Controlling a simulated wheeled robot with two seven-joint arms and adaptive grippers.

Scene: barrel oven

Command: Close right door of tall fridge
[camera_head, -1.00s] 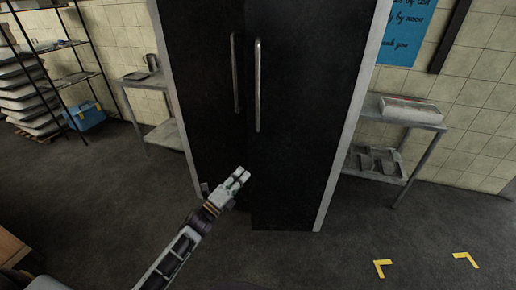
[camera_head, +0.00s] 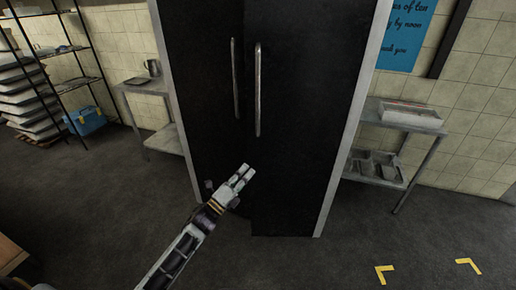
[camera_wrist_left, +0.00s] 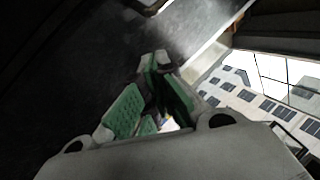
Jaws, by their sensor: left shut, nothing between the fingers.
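The tall black fridge stands in the middle of the head view. Its right door (camera_head: 305,130) sits slightly forward of the left door (camera_head: 205,110), so it looks slightly ajar. Each door has a vertical metal handle; the right handle (camera_head: 257,90) is beside the left handle (camera_head: 235,78). My left gripper (camera_head: 246,172) is shut and empty, in front of the doors near the right door's inner edge, low down. I cannot tell whether it touches the door. In the left wrist view the shut green-padded fingers (camera_wrist_left: 158,65) are close to a dark surface. My right gripper is not in view.
A metal side table (camera_head: 410,122) with trays stands right of the fridge. Another table (camera_head: 140,86) with a jug stands at the left. A black rack (camera_head: 75,45) and a blue box (camera_head: 86,121) are further left. The floor in front is clear.

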